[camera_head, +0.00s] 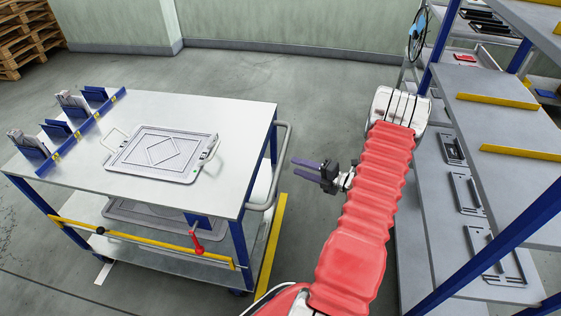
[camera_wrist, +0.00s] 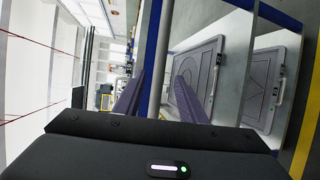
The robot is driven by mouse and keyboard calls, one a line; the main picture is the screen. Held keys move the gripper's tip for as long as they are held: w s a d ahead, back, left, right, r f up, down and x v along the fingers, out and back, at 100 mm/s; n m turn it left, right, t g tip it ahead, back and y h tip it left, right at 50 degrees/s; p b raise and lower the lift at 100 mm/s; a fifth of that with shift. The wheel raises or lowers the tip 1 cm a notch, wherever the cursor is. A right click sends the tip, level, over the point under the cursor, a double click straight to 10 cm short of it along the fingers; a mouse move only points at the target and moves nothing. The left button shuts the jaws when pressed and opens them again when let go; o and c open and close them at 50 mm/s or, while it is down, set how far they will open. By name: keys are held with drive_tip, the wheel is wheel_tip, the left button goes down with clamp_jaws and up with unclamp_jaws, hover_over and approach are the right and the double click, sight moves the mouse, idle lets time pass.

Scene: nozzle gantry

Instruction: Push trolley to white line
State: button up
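The trolley (camera_head: 235,110) stands left of my arm in the head view, with a pale top, blue posts and a lower shelf. Its grey tube handle (camera_head: 284,150) runs along its right side. My gripper (camera_head: 293,168) has two purple fingers pointing left, just right of the handle. A short white line (camera_head: 103,272) shows on the floor by the trolley's near left corner.
A grey plate with handles (camera_head: 160,152) and blue holders (camera_head: 58,128) lie on the trolley top. A red lever (camera_head: 197,245) hangs at its front. A yellow floor stripe (camera_head: 272,240) runs along its right side. Shelving (camera_head: 490,125) stands close right of my arm. Pallets (camera_head: 28,35) stand back left.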

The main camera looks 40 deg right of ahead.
sight(280, 161)
drive_tip(key=x, duration=0.9)
drive_tip(key=shift+c, duration=0.2)
clamp_jaws()
drive_tip(key=shift+f, duration=0.1)
